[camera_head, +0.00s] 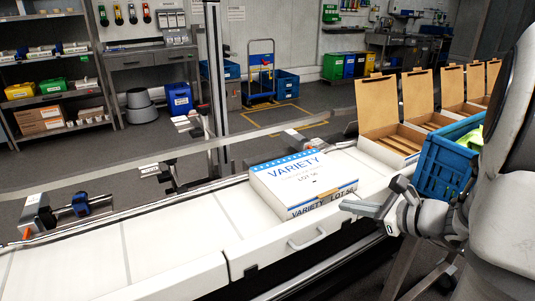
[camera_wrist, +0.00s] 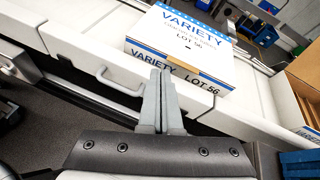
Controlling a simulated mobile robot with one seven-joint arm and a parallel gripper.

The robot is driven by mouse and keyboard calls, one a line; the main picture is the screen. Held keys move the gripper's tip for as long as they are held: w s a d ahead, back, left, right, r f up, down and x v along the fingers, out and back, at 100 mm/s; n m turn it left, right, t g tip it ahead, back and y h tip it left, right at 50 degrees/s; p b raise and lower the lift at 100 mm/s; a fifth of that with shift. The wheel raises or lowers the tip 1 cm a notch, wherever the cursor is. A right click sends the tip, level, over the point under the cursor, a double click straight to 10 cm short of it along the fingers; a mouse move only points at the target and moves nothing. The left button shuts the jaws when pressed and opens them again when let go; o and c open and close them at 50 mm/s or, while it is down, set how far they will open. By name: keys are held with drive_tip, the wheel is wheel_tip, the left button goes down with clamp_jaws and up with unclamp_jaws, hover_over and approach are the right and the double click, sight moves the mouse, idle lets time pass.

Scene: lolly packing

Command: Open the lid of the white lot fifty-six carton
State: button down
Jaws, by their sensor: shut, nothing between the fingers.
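The white carton (camera_head: 305,182), printed "VARIETY LOT 56" with a blue band at the back edge, sits on the white conveyor. Its lid is closed, and a tan strip shows along part of the front top edge. My gripper (camera_head: 346,202) is shut and empty, just to the right of the carton's front face in the head view. In the wrist view the carton (camera_wrist: 180,45) lies beyond the fingertips of my gripper (camera_wrist: 161,72), and the fingers overlap part of its front face. I cannot tell whether they touch it.
Several open brown-lidded cartons (camera_head: 380,105) stand further along the conveyor (camera_head: 170,235) to the right. A blue crate (camera_head: 440,165) is beside my arm. A handle (camera_head: 307,239) projects from the conveyor's front side. The belt left of the carton is clear.

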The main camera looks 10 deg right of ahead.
sight(336, 208)
drive_tip(key=d+f+m+t+h, duration=0.2)
drive_tip(key=d+f+m, duration=0.1)
drive_tip(key=d+m, duration=0.15)
drive_tip(key=b+x, duration=0.1)
drive_tip(key=x, duration=0.2)
drive_tip(key=b+x, duration=0.1)
drive_tip(key=x, duration=0.2)
drive_tip(key=b+x, duration=0.1)
drive_tip(key=x, duration=0.3)
drive_tip(key=shift+a+r, duration=0.25)
drive_tip(key=shift+r, duration=0.1)
